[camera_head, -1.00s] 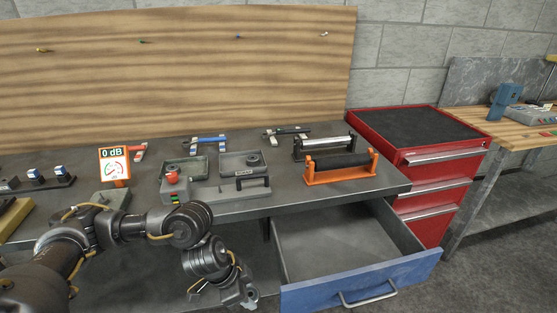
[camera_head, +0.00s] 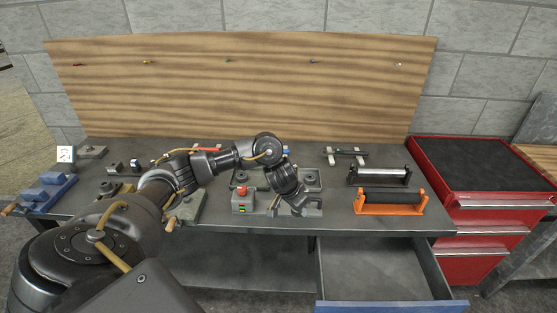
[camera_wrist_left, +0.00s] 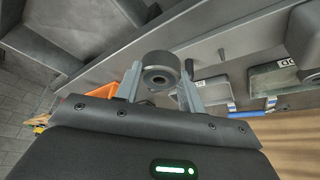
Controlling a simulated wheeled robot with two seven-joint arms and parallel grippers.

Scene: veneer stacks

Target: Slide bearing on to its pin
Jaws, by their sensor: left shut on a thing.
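My left gripper (camera_head: 297,208) is over the front middle of the bench, and in the left wrist view (camera_wrist_left: 160,90) it is shut on a grey ring-shaped bearing (camera_wrist_left: 160,68). The bearing's dark bore faces the wrist camera. A small dark upright peg (camera_wrist_left: 222,54), perhaps the pin, stands beyond the bearing to its right, apart from it. In the head view my gripper hides the held bearing and the peg. A black handle (camera_wrist_left: 189,68) shows beside the right finger. My right gripper is not in view.
A control box with a red button (camera_head: 242,201) stands just left of my gripper. A tray with a dark ring (camera_head: 310,177) is behind it. An orange roller stand (camera_head: 391,203) is to the right. The drawer (camera_head: 385,270) below is open.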

